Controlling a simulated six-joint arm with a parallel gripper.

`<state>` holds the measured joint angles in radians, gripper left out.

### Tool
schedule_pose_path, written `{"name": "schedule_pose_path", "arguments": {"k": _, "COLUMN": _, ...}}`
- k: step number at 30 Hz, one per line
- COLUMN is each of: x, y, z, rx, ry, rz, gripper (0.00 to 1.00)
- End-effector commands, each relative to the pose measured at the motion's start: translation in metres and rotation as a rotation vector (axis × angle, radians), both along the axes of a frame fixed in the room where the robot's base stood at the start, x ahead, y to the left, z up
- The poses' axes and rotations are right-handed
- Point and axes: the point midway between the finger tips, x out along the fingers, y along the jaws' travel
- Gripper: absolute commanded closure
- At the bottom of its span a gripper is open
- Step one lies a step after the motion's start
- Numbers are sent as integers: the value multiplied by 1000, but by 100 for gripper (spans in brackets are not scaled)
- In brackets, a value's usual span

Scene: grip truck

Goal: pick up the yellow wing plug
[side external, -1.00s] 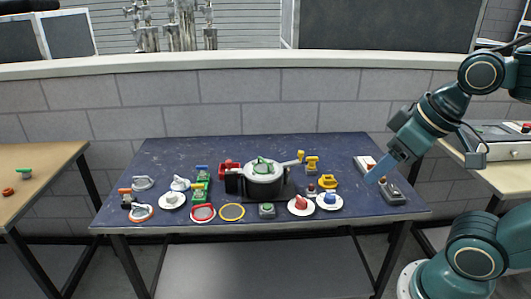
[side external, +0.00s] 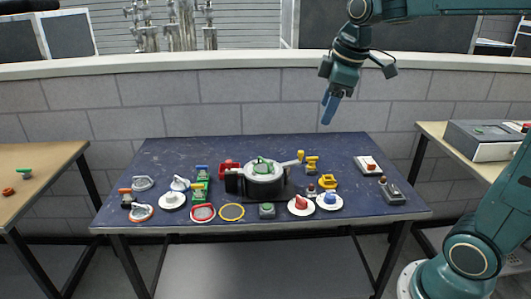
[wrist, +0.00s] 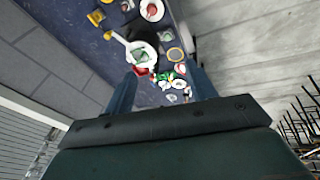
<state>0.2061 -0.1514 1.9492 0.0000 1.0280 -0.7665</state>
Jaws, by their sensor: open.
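Small yellow parts stand right of the pot on the blue table (side external: 190,152). One with a wide top on a short stem (side external: 312,164) looks like the yellow wing plug, though it is too small to be sure. A smaller yellow piece (side external: 300,155) is just behind it at the pot handle's end, and a yellow ring-like part (side external: 328,181) is in front. My gripper (side external: 329,113) is open and empty, high above the table's back right, pointing down. In the wrist view, its blue fingers (wrist: 160,95) stand apart, and yellow parts (wrist: 97,18) show at the upper left.
A pot (side external: 262,182) with a green-topped lid stands mid-table. White discs with a red knob (side external: 301,204) and a blue knob (side external: 330,200) are near the front edge. A red-buttoned box (side external: 367,165) and a grey device (side external: 392,192) are at right. The table's back left is clear.

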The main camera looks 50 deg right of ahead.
Motion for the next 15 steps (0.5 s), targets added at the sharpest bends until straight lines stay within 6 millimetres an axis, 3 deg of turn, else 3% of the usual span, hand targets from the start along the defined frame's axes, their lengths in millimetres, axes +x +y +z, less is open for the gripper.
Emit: {"name": "schedule_pose_path", "arguments": {"k": 15, "x": 99, "y": -85, "z": -34, "rx": -89, "ry": 143, "rz": 341, "gripper": 44}}
